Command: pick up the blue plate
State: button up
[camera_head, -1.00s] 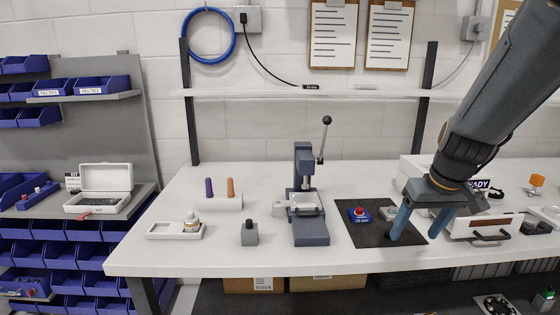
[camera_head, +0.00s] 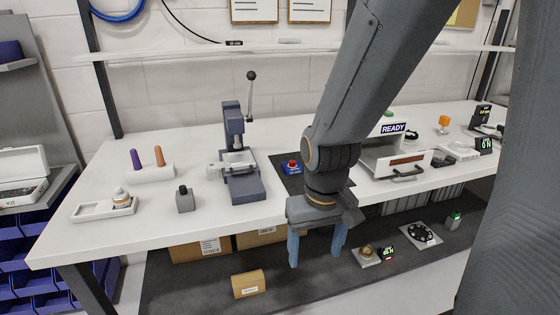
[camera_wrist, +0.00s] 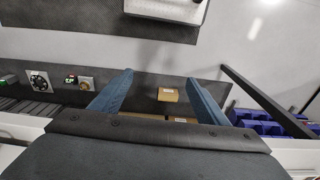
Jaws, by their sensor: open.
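A small blue plate-like piece with a red knob (camera_head: 291,167) lies on the dark mat (camera_head: 283,181) on the white table, just left of my forearm. I cannot tell for sure that it is the blue plate. My arm hides the right part of the mat. My gripper (camera_head: 316,258) is open and empty, fingers pointing down, and appears in front of the table's front edge. In the wrist view its two blue fingers (camera_wrist: 160,80) are apart with nothing between them. No blue plate can be made out in the wrist view.
A lever press (camera_head: 240,160) stands left of the mat. A small cardboard box (camera_head: 248,284) is on the dark lower surface. A shelf (camera_head: 300,48) spans the back.

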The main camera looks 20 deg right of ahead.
aim_at(299, 169)
jog(key=u, duration=0.05)
jog(key=k, duration=0.45)
jog(key=z, duration=0.45)
jog(key=i, duration=1.4)
jog(key=z, duration=0.05)
